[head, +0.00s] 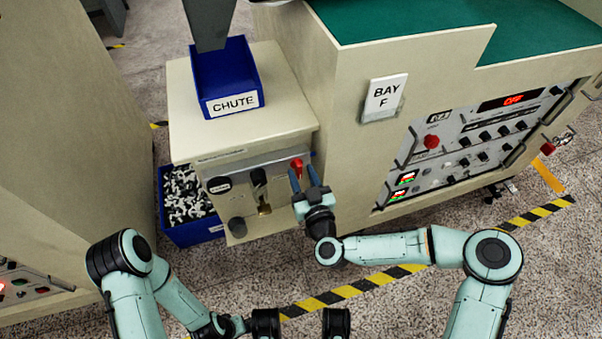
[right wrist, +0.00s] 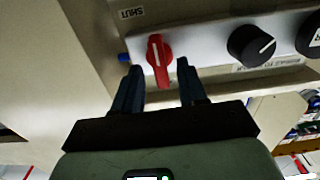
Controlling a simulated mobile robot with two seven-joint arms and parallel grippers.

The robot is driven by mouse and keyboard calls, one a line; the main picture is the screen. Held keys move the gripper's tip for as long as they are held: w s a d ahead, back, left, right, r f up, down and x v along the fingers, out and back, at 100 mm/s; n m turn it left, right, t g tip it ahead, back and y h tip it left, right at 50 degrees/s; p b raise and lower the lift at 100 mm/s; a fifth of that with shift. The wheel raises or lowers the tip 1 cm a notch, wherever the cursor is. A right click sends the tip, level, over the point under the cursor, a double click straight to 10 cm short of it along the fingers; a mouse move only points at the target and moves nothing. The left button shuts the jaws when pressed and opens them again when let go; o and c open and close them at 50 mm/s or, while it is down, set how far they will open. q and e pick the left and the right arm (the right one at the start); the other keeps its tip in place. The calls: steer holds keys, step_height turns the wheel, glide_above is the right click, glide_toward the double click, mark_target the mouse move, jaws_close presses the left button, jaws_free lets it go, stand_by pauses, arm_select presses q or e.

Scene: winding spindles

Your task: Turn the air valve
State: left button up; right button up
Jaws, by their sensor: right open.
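The air valve is a red handle (head: 297,167) on the grey front panel of the beige cabinet, at its upper right. It also shows in the right wrist view as a red knob (right wrist: 160,60) with a pale line along it. My right gripper (head: 304,177) is open in front of the panel. In the right wrist view its two fingertips (right wrist: 158,75) stand either side of the knob's lower end, with gaps to each side. I cannot tell whether they reach past the knob's face. My left arm shows at lower left, but its gripper cannot be made out.
A black knob (right wrist: 252,46) sits beside the valve, and a "SHUT" label (right wrist: 131,13) shows upside down. A blue chute bin (head: 228,80) stands on the cabinet. A blue crate (head: 190,232) of parts is at its left. The Bay F bench (head: 350,150) rises close at right.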

steer(key=shift+w+a, duration=0.25)
steer(key=shift+w, duration=0.35)
arm_select(q)
steer(key=shift+s+f, duration=0.2)
steer(key=shift+s, duration=0.15)
arm_select(e)
jaws_close()
